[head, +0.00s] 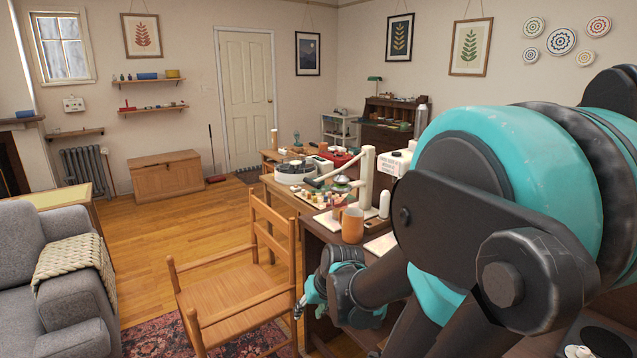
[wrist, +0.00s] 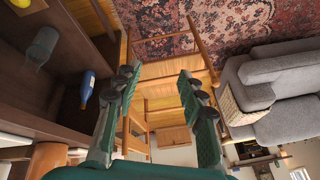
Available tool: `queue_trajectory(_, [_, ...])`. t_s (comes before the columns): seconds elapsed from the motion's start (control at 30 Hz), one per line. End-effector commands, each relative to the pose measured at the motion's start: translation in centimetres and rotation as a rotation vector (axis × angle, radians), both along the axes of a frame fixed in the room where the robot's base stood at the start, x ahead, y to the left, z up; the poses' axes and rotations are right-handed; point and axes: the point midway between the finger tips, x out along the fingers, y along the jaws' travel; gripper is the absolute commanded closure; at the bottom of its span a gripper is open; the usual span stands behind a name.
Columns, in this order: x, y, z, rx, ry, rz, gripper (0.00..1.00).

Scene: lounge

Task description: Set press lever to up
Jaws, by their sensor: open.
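On the desk (head: 318,229) in the head view stands a press with a pale upright column (head: 366,172). Its lever (head: 345,165) slants from the column top down to the left, ending in a dark grip (head: 314,184). A silver dome sits below the lever. My gripper (head: 309,307) is low at the desk's front edge, beside the wooden chair, below and apart from the lever. In the wrist view my gripper (wrist: 157,75) is open, with nothing between its fingers. The lever cannot be made out in the wrist view.
An orange mug (head: 352,226) stands in front of the press, and a white bottle (head: 385,204) is to its right. A wooden chair (head: 235,305) is close to my gripper. A blue bottle (wrist: 87,89) is inside the desk. Open floor lies left of the chair.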

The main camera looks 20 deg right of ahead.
Motion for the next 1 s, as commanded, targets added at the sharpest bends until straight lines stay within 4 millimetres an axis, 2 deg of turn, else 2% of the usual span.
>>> queue_trajectory(0.03, [2.4, 0.2, 1.0, 0.074, -0.031, -0.019, 0.59])
queue_trajectory(0.13, [7.2, 0.4, 3.6, 0.235, -0.122, -0.05, 0.59])
queue_trajectory(0.27, [13.4, -1.3, 7.5, 0.429, -0.272, -0.103, 0.59])
queue_trajectory(0.37, [17.9, -4.4, 10.8, 0.559, -0.408, -0.158, 0.59])
queue_trajectory(0.4, [19.5, -6.0, 12.1, 0.605, -0.466, -0.183, 0.59])
queue_trajectory(0.5, [22.5, -10.2, 14.9, 0.7, -0.602, -0.24, 0.59])
queue_trajectory(0.6, [24.3, -14.1, 17.1, 0.768, -0.713, -0.289, 0.59])
queue_trajectory(0.73, [25.3, -17.3, 18.7, 0.815, -0.802, -0.328, 0.59])
queue_trajectory(0.83, [25.7, -18.2, 19.1, 0.829, -0.828, -0.339, 0.59])
queue_trajectory(1.0, [27.2, -17.6, 19.2, 0.833, -0.829, -0.338, 0.59])
